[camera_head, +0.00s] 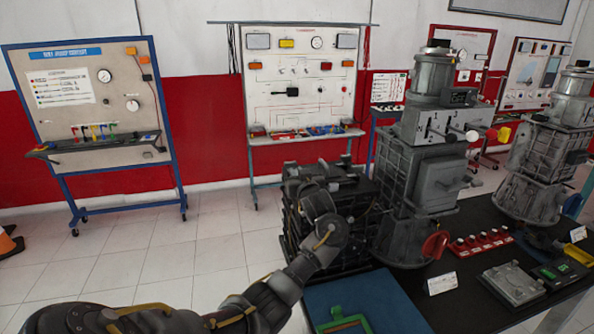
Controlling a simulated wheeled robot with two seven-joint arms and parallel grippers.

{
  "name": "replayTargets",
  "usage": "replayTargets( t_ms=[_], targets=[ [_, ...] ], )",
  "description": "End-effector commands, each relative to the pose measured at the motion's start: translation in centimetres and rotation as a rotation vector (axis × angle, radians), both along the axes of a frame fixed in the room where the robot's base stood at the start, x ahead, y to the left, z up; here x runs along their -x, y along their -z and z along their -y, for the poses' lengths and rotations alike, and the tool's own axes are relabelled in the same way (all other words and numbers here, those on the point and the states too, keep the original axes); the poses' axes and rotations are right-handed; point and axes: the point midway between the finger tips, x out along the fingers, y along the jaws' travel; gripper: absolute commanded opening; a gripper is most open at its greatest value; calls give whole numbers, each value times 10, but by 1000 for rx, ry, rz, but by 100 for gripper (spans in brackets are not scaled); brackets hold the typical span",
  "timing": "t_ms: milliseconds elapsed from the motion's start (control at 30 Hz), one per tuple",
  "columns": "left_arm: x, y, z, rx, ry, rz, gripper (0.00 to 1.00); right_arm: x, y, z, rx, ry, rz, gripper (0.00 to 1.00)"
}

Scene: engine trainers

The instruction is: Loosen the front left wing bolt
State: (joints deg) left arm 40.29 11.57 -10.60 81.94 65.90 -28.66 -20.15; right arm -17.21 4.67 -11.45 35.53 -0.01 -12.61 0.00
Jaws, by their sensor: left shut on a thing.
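My left arm comes in from the bottom left and reaches to the dark stacked engine unit (362,235) in the middle. My left gripper (312,185) is at the near left top of this unit, shut on what appears to be the front left wing bolt. The bolt itself is hidden by my wrist and fingers, and the dark parts blend together. I cannot tell how far the bolt is turned. My right gripper is not in view.
A tall grey machine (410,185) stands close right of the dark unit. The black table (463,305) holds a blue mat (385,300), a green frame (345,322), a red funnel-like part (435,244), a red switch strip (482,244) and a grey plate (513,284).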

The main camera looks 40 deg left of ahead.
Motion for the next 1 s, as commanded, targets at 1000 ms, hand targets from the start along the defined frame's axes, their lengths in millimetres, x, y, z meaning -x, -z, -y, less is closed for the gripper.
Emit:
replayTargets(
  t_ms=[1000],
  targets=[
    [4,0,8,0,-7,5,36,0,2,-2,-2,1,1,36]
  ],
)
